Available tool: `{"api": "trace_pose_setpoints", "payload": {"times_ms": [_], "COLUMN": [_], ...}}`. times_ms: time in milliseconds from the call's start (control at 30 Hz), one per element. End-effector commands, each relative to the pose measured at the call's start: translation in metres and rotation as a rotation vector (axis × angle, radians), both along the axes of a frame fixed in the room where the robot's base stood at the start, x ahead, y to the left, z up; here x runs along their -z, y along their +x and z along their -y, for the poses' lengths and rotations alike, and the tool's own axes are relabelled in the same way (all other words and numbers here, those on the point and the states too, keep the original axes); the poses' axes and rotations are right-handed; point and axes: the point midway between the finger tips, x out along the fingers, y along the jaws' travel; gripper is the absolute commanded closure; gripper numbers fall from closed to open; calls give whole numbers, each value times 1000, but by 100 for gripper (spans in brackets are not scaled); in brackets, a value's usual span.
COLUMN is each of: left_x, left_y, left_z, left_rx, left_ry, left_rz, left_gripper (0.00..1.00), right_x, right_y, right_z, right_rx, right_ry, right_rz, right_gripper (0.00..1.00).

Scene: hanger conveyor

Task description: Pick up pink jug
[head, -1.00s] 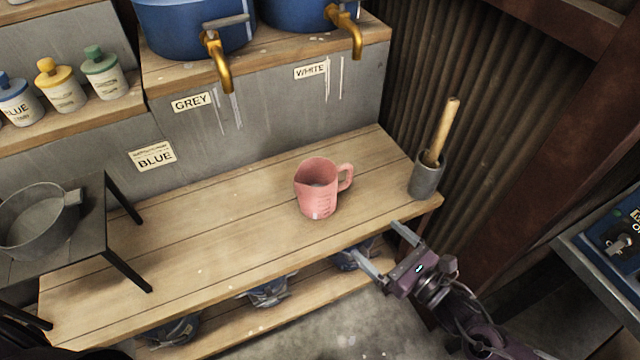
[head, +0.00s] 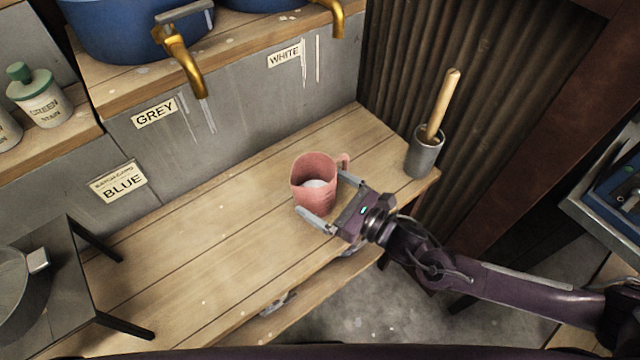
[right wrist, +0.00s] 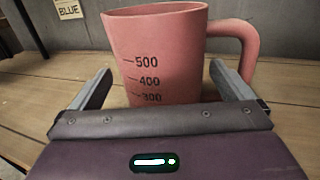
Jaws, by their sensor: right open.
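In the right wrist view the handle rises behind the right finger. I cannot tell whether the fingers touch the jug. My left gripper is not in view.
A grey cup (head: 424,156) with a wooden-handled tool stands at the bench's right end. Brass taps (head: 186,68) hang from blue tubs at the back. A small dark stand with a metal pot (head: 22,290) is at the left. The bench around the jug is clear.

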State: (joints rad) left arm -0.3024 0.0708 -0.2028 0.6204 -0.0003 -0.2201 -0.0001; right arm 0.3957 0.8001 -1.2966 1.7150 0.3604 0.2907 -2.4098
Motion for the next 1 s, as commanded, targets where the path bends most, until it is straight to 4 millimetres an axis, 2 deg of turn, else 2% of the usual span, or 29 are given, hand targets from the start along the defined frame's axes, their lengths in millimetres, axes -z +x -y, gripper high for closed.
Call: {"api": "trace_pose_setpoints", "payload": {"times_ms": [33, 200, 500, 900, 933, 1000], "left_x": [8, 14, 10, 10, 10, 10], "left_y": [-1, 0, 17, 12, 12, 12], "left_z": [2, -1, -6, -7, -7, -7], "left_rx": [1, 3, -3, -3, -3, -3], "left_ry": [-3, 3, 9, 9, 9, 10], "left_rz": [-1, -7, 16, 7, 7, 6], "left_gripper": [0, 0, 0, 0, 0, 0], "right_x": [3, 2, 1, 1, 1, -1], "right_y": [7, 21, 24, 24, 24, 24], "right_z": [-7, -24, -28, -28, -28, -28], "right_rx": [-1, -1, 0, 0, 0, 0], "right_ry": [3, 2, -1, 0, 0, 2], "right_rz": [3, 1, -1, 0, 0, 2], "right_gripper": [0, 0, 0, 51, 54, 54]}}
